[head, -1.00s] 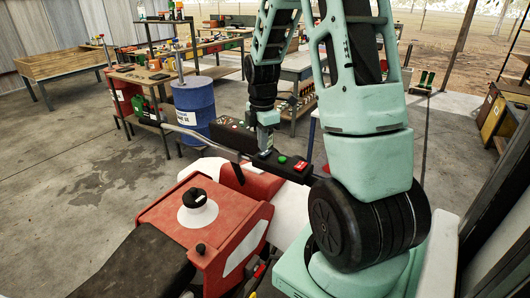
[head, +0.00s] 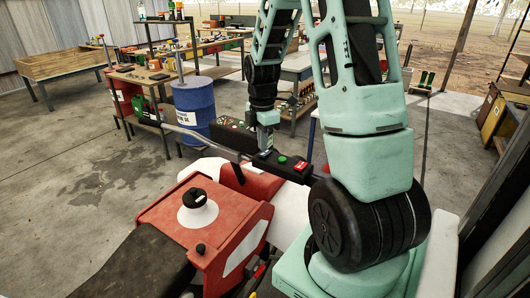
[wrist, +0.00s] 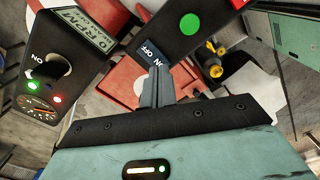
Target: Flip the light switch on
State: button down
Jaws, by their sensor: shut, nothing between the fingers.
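The light switch (wrist: 149,52) is a small dark blue plate marked OFF and ON, set in a black control bar on the red and white vehicle. In the wrist view my gripper (wrist: 157,72) is shut and empty, with its fingertips right over the ON end of the switch. The fingers hide part of it, so I cannot tell its position or whether they touch it. In the head view my gripper (head: 267,148) points down at the black bar (head: 275,158), left of a green button (head: 282,160) and a red one (head: 299,166).
A black box (wrist: 61,68) with an ON knob, small lights and a gauge is left of my gripper in the wrist view. The vehicle's red body (head: 190,220) lies below the bar. A blue drum (head: 195,108) and cluttered tables stand behind.

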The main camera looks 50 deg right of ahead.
aim_at(262, 154)
jog(key=shift+f+b, duration=0.65)
jog(key=shift+f, duration=0.3)
dwell(0.8)
jog(key=shift+r+p, duration=3.15)
jog(key=shift+r, duration=0.35)
